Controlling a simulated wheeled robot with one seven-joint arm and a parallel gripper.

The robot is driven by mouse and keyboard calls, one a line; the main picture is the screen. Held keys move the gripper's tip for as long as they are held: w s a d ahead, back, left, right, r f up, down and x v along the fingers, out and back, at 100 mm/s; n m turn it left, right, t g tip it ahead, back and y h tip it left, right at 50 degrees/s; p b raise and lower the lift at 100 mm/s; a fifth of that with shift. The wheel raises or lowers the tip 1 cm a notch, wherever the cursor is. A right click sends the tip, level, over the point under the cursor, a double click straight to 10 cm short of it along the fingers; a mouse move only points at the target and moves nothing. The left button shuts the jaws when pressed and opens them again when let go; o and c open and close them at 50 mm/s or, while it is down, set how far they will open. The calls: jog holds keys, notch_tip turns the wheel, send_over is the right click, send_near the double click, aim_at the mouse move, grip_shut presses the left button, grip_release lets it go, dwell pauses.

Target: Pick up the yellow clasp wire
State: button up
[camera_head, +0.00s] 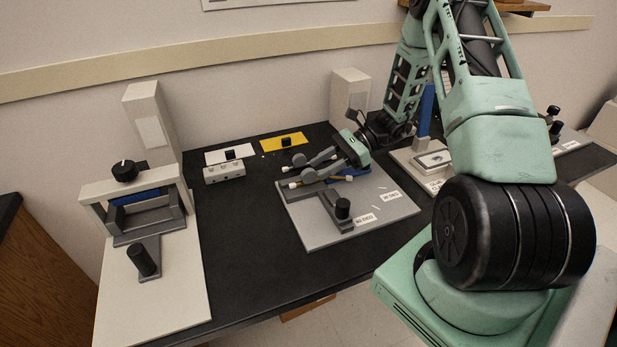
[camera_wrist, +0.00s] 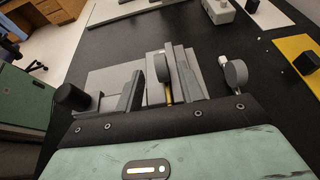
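A flat yellow plate (camera_head: 270,146) with a black knob lies on the dark bench near the wall; it also shows at the right of the wrist view (camera_wrist: 291,46). My gripper (camera_head: 291,176) is low over the grey board, to the front of the yellow plate.
The grey board (camera_head: 310,231) carries a black-knobbed fixture. A white plate (camera_head: 216,157) and a grey block (camera_head: 225,173) stand left of the yellow plate. A press-like stand (camera_head: 122,187) is at far left. Open dark bench (camera_head: 235,235) lies between.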

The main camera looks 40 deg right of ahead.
aim_at(311, 172)
jog(key=shift+x, duration=1.55)
jog(key=shift+c, duration=0.4)
grip_shut()
